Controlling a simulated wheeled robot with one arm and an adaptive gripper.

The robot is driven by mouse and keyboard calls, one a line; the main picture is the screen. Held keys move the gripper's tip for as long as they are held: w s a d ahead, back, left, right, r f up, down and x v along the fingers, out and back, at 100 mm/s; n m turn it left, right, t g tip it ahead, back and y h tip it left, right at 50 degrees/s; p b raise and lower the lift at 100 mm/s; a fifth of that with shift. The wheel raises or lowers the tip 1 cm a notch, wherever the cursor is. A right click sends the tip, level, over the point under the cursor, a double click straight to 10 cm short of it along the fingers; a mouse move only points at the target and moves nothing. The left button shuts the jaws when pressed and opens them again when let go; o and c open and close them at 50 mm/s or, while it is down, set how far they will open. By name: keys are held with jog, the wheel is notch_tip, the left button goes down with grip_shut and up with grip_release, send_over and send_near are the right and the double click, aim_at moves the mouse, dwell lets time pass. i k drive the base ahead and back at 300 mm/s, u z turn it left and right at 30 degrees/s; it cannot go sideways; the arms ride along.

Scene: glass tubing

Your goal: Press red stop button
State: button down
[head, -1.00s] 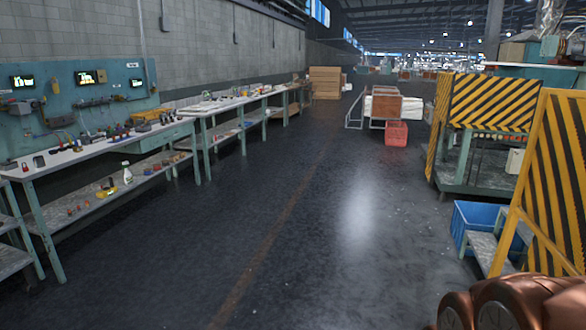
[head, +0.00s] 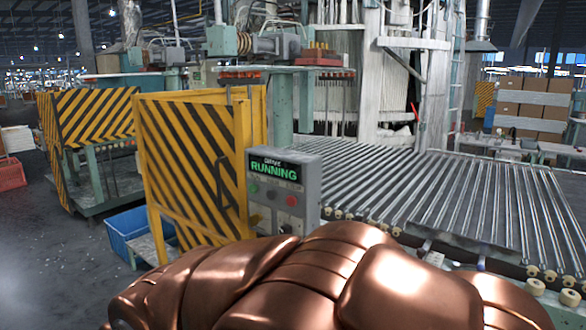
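A grey control box (head: 311,190) stands in the middle of the head view, at the near left end of a roller conveyor. Its screen (head: 275,170) shows "RUNNING" in green letters. The other buttons are too small to make out well. Copper-coloured parts of my arm fill the bottom of the view in front of the box's lower end. My gripper is not in view.
The roller conveyor (head: 420,185) runs to the right behind my arm. Yellow-and-black striped guards (head: 185,160) stand left of the box. A blue crate (head: 127,232) is on the floor beside them. Open floor lies at the far left.

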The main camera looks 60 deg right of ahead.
aim_at(291, 200)
jog(key=z, duration=1.7)
